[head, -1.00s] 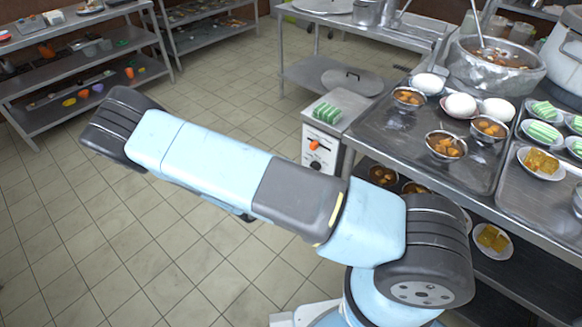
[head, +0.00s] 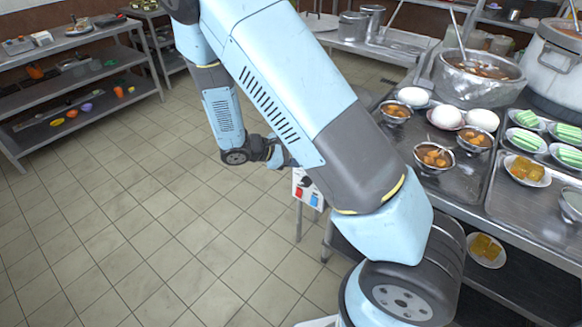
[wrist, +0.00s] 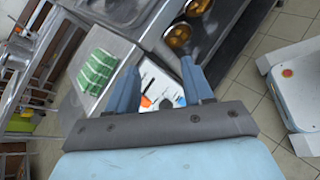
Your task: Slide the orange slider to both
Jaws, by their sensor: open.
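The white control panel (wrist: 160,82) shows in the wrist view between my fingers, on the front of a steel stand. The orange slider (wrist: 145,101) is a small orange knob on it, close beside the left finger and partly cut off by my gripper's body. My gripper (wrist: 160,67) is open and empty, its two blue fingers apart in front of the panel. In the head view the lower part of the panel (head: 307,189) shows with a red and a blue button. There my arm hides the slider and most of my gripper.
Green striped pieces (wrist: 97,72) lie on the stand's steel top. A steel table (head: 455,190) with bowls, white buns, plates and a stockpot (head: 480,78) stands to the right in the head view. Shelves (head: 75,85) stand at the far left. The tiled floor between is clear.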

